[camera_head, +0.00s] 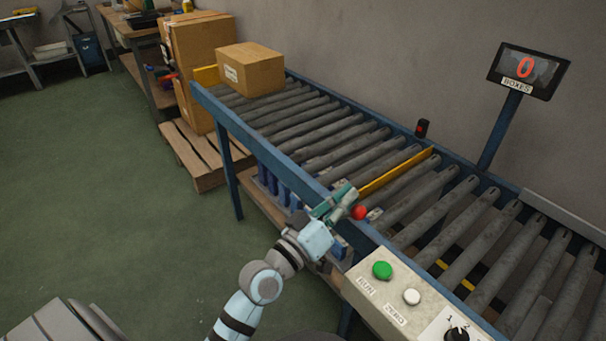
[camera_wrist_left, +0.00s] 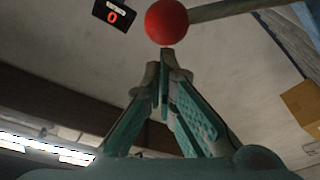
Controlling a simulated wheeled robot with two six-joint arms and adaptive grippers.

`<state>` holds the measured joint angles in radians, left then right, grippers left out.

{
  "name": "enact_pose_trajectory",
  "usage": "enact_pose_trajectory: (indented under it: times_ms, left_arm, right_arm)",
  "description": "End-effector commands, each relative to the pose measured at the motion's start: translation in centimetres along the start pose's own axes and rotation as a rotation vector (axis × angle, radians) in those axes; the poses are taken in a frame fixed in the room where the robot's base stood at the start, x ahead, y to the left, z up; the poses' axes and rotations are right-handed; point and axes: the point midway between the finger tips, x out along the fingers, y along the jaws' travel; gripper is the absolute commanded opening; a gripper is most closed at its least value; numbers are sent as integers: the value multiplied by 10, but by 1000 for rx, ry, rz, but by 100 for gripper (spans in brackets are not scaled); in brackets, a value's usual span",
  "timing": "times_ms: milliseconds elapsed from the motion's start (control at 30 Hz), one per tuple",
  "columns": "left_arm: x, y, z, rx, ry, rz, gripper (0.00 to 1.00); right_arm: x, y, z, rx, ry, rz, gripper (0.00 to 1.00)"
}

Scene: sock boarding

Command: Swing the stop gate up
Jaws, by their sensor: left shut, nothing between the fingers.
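The stop gate (camera_head: 397,172) is a yellow bar lying low across the conveyor rollers. A red ball knob (camera_head: 359,212) sits at the near rail by the gate's near end. In the left wrist view the red knob (camera_wrist_left: 166,22) is on the end of a grey rod (camera_wrist_left: 235,9). My left gripper (camera_head: 348,196) is at the near rail, right beside the knob. Its fingers are shut and empty, with the tips (camera_wrist_left: 164,68) just below the knob in the left wrist view; whether they touch it I cannot tell. My right gripper is not in view.
A cardboard box (camera_head: 250,70) sits on the rollers at the far end. A control panel with a green button (camera_head: 382,270) and a white button (camera_head: 412,297) is at the near right. A display (camera_head: 528,69) reads 0. Rollers between box and gate are clear.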

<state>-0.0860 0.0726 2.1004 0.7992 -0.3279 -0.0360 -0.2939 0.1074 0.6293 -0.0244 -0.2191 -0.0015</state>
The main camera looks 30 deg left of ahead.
Motion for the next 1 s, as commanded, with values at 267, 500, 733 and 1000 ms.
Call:
enact_pose_trajectory:
  times_ms: [267, 500, 733, 1000]
  left_arm:
    - [-7, -1, 4, 62, 8, 0, 0]
    - [-7, -1, 5, 67, 5, 0, 0]
    - [-7, -1, 6, 66, 3, 0, 0]
    - [3, 6, -27, 70, 5, 4, 0]
  right_arm:
    - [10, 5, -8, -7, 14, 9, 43]
    - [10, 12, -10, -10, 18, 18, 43]
    - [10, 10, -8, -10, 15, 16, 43]
    - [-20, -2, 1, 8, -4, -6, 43]
